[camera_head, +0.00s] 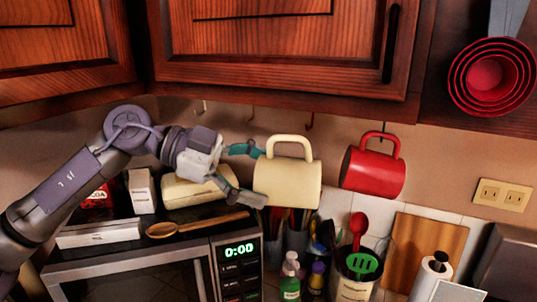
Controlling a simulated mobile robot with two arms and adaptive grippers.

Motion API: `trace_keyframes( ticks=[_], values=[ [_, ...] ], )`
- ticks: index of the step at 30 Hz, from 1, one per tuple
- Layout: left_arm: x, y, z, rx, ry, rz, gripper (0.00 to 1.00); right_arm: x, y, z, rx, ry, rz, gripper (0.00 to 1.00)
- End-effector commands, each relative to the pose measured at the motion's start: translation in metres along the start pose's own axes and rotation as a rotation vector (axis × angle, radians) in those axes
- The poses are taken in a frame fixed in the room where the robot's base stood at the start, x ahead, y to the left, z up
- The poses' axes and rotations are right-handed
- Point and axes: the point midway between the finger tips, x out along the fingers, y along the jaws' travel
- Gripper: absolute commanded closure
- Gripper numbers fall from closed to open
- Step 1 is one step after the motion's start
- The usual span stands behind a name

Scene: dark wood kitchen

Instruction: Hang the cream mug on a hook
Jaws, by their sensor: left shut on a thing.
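My left gripper (258,174) reaches in from the left and is shut on the mug's left side; one finger is near the handle and the other lies low against the body. A small red hook (309,121) under the cabinet is just above and right of the mug's handle, apart from it. Two pale hooks (251,114) (203,107) farther left are empty. A red mug (373,170) hangs from a hook on the right. My right gripper is not in view.
The wooden cabinet (280,65) is close above. Below are a microwave (238,268) with a wooden spoon (200,224) and boxes on top, bottles (290,278), and a utensil holder (352,288). Red nested bowls (490,76) hang at upper right.

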Motion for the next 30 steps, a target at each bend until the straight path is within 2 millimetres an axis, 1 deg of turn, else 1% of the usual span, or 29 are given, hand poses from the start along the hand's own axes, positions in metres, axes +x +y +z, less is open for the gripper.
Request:
trace_keyframes(
  ticks=[2, 11, 23, 30],
  values=[
    [-0.002, -0.003, -0.003, -0.004, 0.003, -0.012, 0.91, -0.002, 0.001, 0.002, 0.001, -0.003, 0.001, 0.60],
    [0.003, -0.015, -0.001, -0.005, 0.003, -0.014, 0.91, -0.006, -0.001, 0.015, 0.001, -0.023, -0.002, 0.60],
    [0.012, -0.036, 0.005, -0.003, 0.003, -0.012, 0.91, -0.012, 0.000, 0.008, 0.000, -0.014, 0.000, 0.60],
    [0.018, -0.049, 0.009, -0.004, 0.002, -0.012, 0.91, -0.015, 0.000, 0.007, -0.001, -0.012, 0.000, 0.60]
  ],
)
